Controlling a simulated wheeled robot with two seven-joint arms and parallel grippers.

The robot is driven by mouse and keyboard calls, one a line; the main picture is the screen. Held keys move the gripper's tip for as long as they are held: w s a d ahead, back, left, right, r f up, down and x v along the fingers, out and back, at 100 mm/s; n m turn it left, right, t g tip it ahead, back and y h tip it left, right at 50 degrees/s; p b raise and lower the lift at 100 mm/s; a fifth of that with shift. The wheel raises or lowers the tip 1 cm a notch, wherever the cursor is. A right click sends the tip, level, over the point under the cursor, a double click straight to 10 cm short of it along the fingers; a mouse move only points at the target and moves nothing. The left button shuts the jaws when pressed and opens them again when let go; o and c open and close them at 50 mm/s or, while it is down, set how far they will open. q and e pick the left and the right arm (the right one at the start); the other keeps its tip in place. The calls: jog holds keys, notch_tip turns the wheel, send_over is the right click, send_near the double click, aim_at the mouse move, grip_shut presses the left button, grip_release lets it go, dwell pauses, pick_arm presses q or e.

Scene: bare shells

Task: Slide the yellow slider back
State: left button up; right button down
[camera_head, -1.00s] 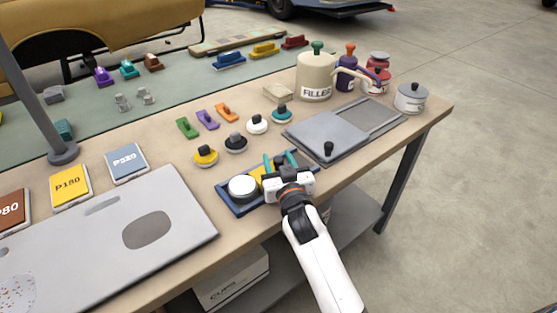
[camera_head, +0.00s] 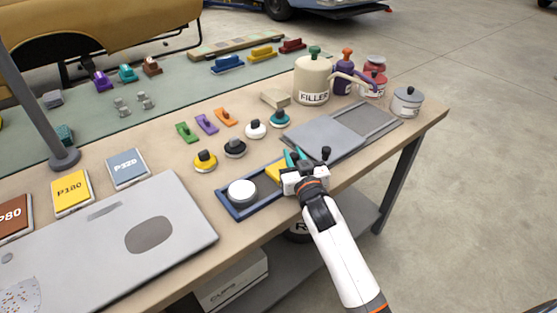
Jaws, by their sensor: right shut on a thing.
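The yellow slider (camera_head: 274,173) sits in a dark blue tray (camera_head: 229,205) near the front edge of the table. A round white-topped piece (camera_head: 242,190) is at the tray's left end, with a gap between it and the slider. My right gripper (camera_head: 294,160) is over the tray's right part, its teal fingers shut on the slider. The gripper body hides the slider's right side and part of the tray's right end. My left gripper is not in view.
Yellow, black, white and teal knobbed pucks stand behind the tray, the yellow one (camera_head: 205,161) nearest. A large grey panel (camera_head: 185,215) lies to the left.

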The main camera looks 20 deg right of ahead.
jog(key=shift+w+d, duration=0.2)
jog(key=shift+d, duration=0.4)
jog(key=shift+w+d, duration=0.2)
jog(key=shift+d, duration=0.35)
jog(key=shift+a+r, duration=0.15)
jog(key=c, duration=1.5)
grip_release()
jog(key=shift+o, duration=1.3)
jog(key=shift+d, duration=0.25)
jog(key=shift+a, duration=0.1)
jog(key=shift+s+a, duration=0.1)
jog(key=shift+s, duration=0.05)
jog(key=s, duration=1.1)
jog(key=shift+s+a, duration=0.15)
jog(key=shift+s, duration=0.2)
